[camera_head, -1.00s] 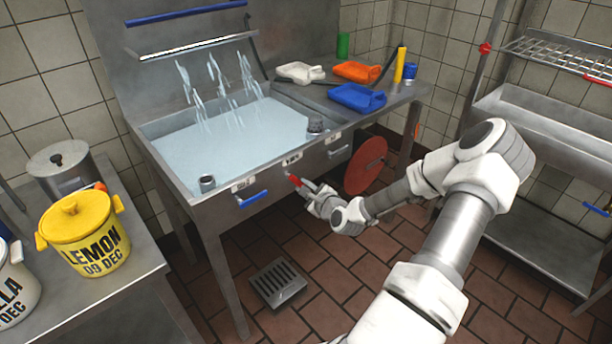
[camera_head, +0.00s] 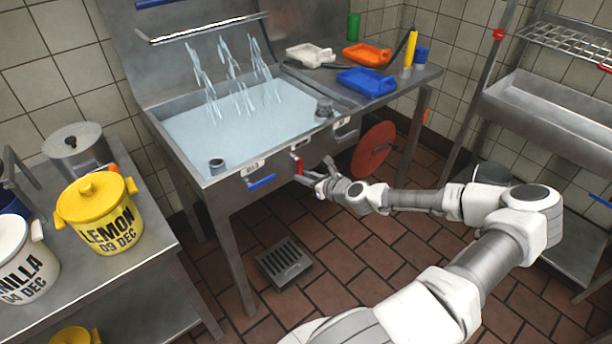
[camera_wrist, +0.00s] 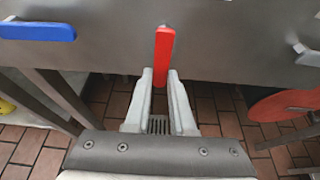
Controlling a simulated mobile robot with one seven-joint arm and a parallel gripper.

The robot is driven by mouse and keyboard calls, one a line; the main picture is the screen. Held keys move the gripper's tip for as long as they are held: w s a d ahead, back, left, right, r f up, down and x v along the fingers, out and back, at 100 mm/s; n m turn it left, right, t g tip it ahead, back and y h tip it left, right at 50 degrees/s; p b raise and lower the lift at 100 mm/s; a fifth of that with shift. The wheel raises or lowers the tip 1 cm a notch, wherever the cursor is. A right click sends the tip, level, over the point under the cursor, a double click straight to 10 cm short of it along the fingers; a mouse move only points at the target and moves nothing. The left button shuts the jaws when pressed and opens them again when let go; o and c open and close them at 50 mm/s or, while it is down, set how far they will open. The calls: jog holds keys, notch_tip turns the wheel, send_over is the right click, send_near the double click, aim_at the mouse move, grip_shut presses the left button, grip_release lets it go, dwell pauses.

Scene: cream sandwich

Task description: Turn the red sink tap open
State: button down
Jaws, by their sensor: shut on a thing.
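The red tap handle (camera_head: 298,164) is a flat lever on the front panel of the steel sink (camera_head: 190,186). It stands upright against the panel in the wrist view (camera_wrist: 164,50). My gripper (camera_head: 309,174) is at the handle from the right in the head view. In the wrist view its two fingertips (camera_wrist: 160,74) stand on either side of the handle's lower end, shut on it. Contact at the tips is too small to see clearly. Water streams (camera_head: 238,85) show above the basin, which holds pale blue water (camera_head: 235,122).
A blue tap handle (camera_head: 262,182) lies level to the left of the red one, also in the wrist view (camera_wrist: 36,31). A red disc (camera_head: 373,150) hangs to the right under the sink. A floor grate (camera_head: 284,262) lies below. Tubs stand on the left table (camera_head: 150,262).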

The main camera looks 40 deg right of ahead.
jog(key=shift+a, duration=0.1)
dwell(0.3)
jog(key=c, duration=0.8)
grip_release()
jog(key=shift+o, duration=0.2)
jog(key=p+v, duration=0.2)
jog(key=v, duration=1.5)
jog(key=shift+s+r, duration=0.15)
jog(key=shift+s, duration=0.05)
